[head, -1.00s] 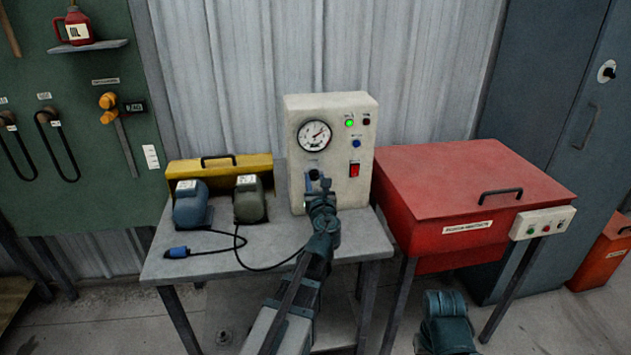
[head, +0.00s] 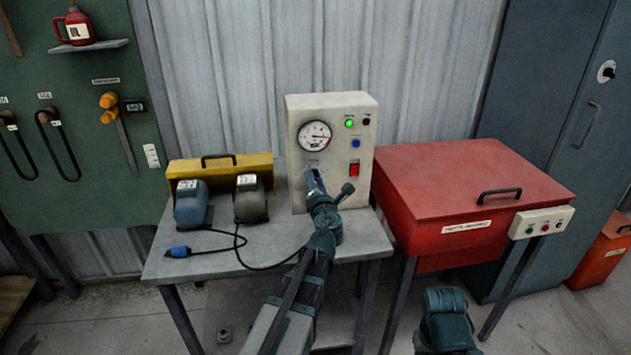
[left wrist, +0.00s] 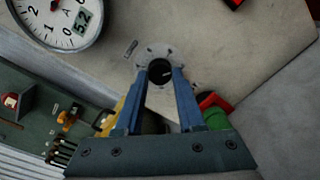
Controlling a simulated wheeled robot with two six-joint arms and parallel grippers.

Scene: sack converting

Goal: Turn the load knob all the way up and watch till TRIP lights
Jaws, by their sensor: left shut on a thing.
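The pale test panel (head: 295,190) stands on the grey bench, with a round dial (head: 314,136) on its front. In the left wrist view the dial (left wrist: 52,20) shows "A" and a digital 5.2. My left gripper (left wrist: 162,76) is shut on the dark round load knob (left wrist: 159,71), with a finger on each side. In the head view my left gripper (head: 314,181) hides the knob below the dial. A green lamp (head: 349,123) is lit; the lamp beside it (head: 367,121) is dark. Their labels are too small to read.
A blue motor (head: 190,208) and a dark green motor (head: 250,205) stand on the bench (head: 215,265) to the left, before a yellow case (head: 240,166). A red bin (head: 465,180) stands to the right.

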